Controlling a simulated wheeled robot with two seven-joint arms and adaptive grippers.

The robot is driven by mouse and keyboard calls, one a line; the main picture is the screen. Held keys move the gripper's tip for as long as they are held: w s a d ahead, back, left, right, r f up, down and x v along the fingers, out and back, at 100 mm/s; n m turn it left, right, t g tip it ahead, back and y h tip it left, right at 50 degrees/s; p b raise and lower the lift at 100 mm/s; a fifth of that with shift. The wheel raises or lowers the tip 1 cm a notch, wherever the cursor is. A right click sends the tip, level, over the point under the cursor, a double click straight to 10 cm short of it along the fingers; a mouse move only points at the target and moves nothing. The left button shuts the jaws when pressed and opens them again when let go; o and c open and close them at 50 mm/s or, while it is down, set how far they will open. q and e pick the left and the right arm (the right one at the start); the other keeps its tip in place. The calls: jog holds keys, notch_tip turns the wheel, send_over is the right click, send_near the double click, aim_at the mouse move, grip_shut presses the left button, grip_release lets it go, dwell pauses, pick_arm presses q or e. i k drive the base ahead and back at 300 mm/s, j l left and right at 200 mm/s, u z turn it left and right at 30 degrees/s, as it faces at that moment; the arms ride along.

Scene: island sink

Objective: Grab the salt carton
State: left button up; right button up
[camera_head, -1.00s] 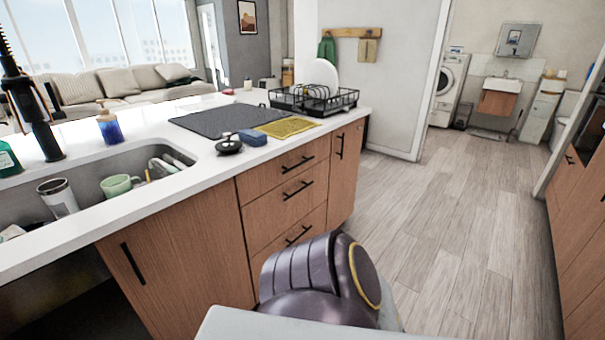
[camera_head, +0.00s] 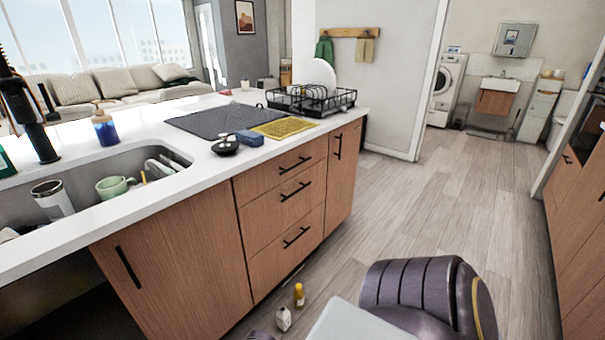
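A small whitish item (camera_head: 283,319) is on the floor in front of the island's drawers, near the bottom of the head view. It may be the salt carton, but it is too small to read. A small yellow item (camera_head: 299,294) is just behind it, close to the drawer front. One of my dark purple arm links shows at the bottom right of them. Neither of my grippers is in view.
The island's wooden drawers (camera_head: 285,193) rise beside the floor items. The countertop holds a sink with a green mug (camera_head: 112,187), a dish rack (camera_head: 311,100) and a yellow cloth (camera_head: 284,128). The wooden floor (camera_head: 420,205) to the right is clear.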

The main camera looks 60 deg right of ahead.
aim_at(282, 316)
jog(key=z, duration=1.6)
jog(key=i+l+z, duration=0.1)
jog(key=i+z, duration=0.25)
jog(key=i, duration=0.6)
